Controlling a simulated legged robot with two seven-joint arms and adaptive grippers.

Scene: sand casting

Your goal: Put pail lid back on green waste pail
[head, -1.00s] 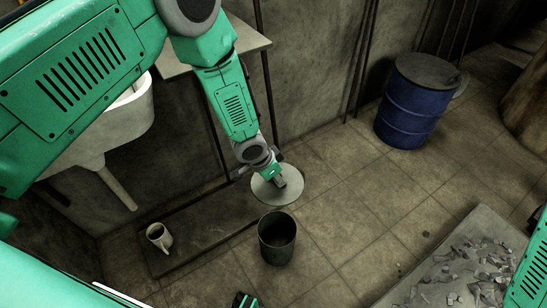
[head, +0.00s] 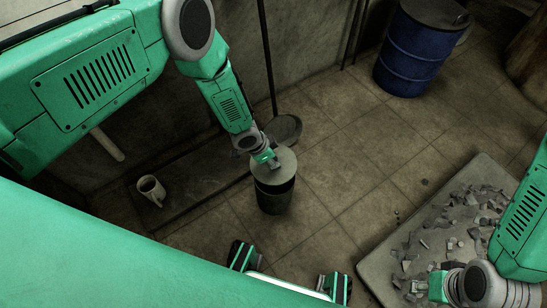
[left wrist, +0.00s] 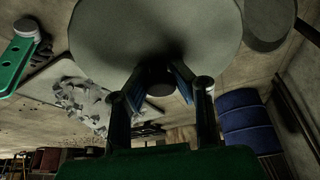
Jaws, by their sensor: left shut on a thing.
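The green waste pail (head: 272,204) stands on the tiled floor in the middle of the head view. The round grey pail lid (head: 284,164) is over its mouth, covering most of it. A dark gap shows under the lid's front and right edge, so it looks slightly raised or tilted. My left gripper (head: 268,158) is shut on the lid's knob. In the left wrist view the fingers pinch the dark knob (left wrist: 155,80) below the wide lid (left wrist: 150,28). My right gripper (head: 424,287) is low at the right, over the rubble slab; its finger opening is unclear.
A grey slab with rubble (head: 378,262) lies at the right. A blue drum (head: 410,55) stands at the back right. A pale mug (head: 151,188) is on a low platform (head: 200,185) at the left. A dark round object (head: 288,126) sits behind the lid.

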